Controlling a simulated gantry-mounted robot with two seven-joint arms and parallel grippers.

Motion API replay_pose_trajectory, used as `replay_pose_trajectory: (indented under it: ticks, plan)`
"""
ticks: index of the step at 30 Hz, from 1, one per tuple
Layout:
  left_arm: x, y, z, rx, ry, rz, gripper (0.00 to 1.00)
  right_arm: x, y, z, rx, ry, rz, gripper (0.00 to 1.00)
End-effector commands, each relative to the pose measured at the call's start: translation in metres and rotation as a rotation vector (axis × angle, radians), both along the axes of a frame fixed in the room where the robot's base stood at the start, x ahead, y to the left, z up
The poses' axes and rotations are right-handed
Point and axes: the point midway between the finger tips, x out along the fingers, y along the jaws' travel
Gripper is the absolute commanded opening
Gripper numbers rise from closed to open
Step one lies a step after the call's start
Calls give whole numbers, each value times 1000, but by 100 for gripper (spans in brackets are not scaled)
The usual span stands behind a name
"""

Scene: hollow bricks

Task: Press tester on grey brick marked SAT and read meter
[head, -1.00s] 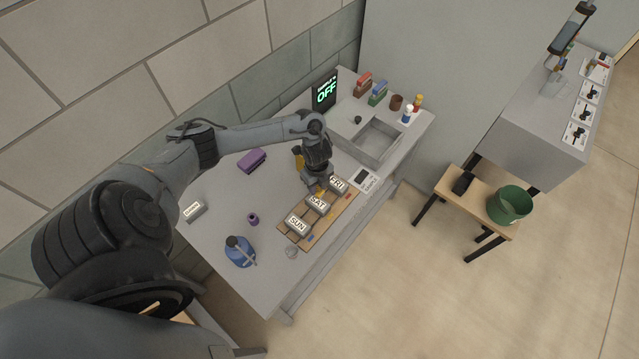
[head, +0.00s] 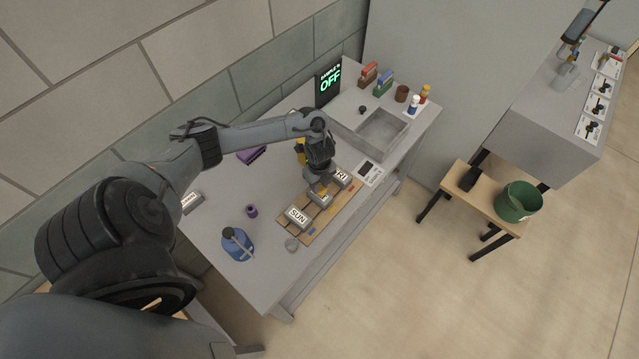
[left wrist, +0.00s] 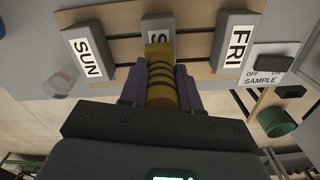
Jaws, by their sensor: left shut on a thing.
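My left gripper (head: 321,181) is shut on a yellow tester with black bands (left wrist: 162,82). The tester points at the middle grey brick, SAT (left wrist: 157,22). Its tip overlaps that brick in the left wrist view; I cannot tell whether it touches. Only an "S" of the label shows there, and the gripper largely covers this brick in the head view. The SUN brick (head: 298,216) and the FRI brick (head: 342,177) flank it on a wooden board (head: 318,226). A lit green display (left wrist: 175,178) shows at the wrist view's bottom edge, cut off and unreadable.
A dark sign (head: 328,82) reads OFF in green. A blue bottle (head: 237,244), a small purple thing (head: 252,211) and a glass (head: 291,244) stand at the near left.

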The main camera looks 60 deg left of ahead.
Motion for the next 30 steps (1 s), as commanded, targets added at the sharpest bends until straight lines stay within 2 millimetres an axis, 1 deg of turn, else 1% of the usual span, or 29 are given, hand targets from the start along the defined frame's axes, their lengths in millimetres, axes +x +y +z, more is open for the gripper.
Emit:
replay_pose_trajectory:
  ticks: [17, 30]
  plan:
    - [0, 0, -1, 0, 0, 0, 7, 0, 1, 0, 6, -1, -3, 0]
    - [0, 0, -6, 0, 0, 0, 7, 0, -1, -4, -4, -2, 4, 0]
